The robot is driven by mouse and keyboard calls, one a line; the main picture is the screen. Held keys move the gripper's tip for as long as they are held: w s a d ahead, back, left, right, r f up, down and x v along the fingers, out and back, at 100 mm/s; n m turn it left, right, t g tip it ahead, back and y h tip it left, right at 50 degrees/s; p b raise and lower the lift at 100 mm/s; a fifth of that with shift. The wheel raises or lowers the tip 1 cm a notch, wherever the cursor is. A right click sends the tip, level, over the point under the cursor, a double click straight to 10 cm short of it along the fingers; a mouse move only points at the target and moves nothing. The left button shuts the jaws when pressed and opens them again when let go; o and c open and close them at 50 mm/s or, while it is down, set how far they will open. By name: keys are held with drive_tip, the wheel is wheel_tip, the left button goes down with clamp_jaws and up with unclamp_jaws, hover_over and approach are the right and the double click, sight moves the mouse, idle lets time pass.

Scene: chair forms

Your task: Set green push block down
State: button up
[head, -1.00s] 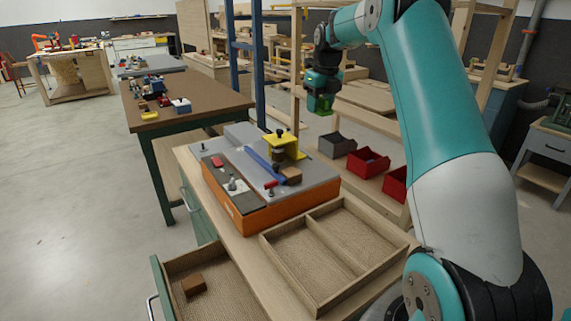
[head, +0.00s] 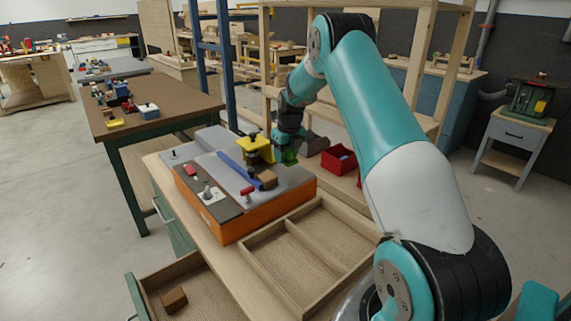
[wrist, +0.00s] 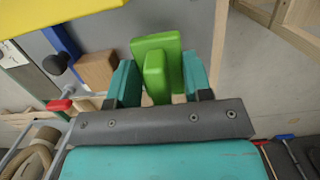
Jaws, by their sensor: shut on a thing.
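The green push block (wrist: 156,60) is between the two teal fingers of my gripper (wrist: 158,82) in the wrist view, and the jaws are shut on it. In the head view the block (head: 290,157) shows small and partly hidden under my gripper (head: 288,148), near the right far edge of the grey-topped orange fixture (head: 262,212). I cannot tell whether the block touches the fixture's top. A brown wooden block (head: 267,178) and a yellow bracket (head: 258,146) stand on the fixture, left of the green block.
A blue bar (head: 238,170) and red-handled clamp (head: 247,192) lie on the fixture. An empty wooden divided tray (head: 262,262) is in front. An open drawer (head: 205,290) holds a brown block (head: 174,299). A red bin (head: 339,159) is behind, right.

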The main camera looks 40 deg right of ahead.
sight(287, 158)
drive_tip(key=shift+f, duration=1.95)
drive_tip(key=shift+f, duration=0.15)
drive_tip(key=o, duration=0.9)
